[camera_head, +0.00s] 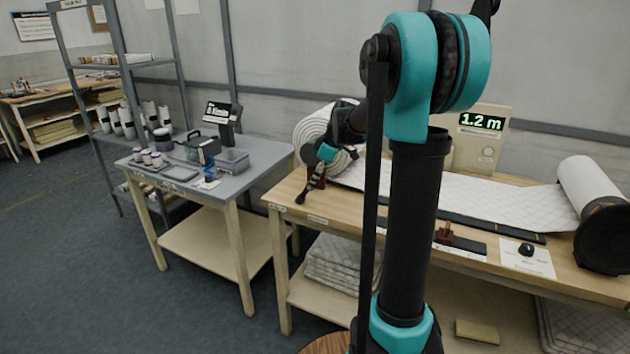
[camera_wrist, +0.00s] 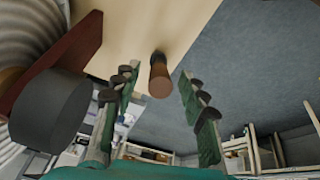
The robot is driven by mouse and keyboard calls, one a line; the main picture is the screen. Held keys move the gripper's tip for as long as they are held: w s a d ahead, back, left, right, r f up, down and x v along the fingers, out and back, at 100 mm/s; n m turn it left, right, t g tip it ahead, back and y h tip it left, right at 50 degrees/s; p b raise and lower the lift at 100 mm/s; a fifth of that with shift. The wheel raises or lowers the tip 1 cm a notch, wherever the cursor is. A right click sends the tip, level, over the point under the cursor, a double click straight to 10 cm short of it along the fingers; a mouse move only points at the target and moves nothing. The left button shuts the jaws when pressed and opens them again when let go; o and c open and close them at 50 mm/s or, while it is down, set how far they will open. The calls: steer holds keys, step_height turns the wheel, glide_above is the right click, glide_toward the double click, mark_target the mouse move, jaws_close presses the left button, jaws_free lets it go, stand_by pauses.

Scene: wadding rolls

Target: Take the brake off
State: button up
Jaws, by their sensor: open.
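A brown, round-ended peg (camera_wrist: 160,78), which looks like the brake handle, stands out by the wooden table edge in the wrist view. My gripper (camera_wrist: 157,90) is open, with one finger on each side of the peg in the picture; I see no contact. A dark red upright piece (camera_wrist: 75,55) and a grey cylinder (camera_wrist: 50,108) are left of the fingers. In the head view my gripper (camera_head: 322,156) is at the left end of the long table, beside the white wadding roll (camera_head: 312,128). The red piece (camera_head: 317,179) shows below it; my arm hides part of this area.
The long wooden table (camera_head: 290,200) carries a white quilted strip (camera_head: 500,201), a display reading 1.2 m (camera_head: 481,122), a dark red clamp (camera_head: 444,234), a black knob (camera_head: 526,249) and another roll (camera_head: 590,190). A grey-topped side table (camera_head: 240,172) stands left. Floor between is clear.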

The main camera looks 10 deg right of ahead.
steer(key=shift+a+f, duration=0.1)
steer(key=shift+f, duration=0.2)
steer(key=shift+c, duration=0.5)
jaws_close()
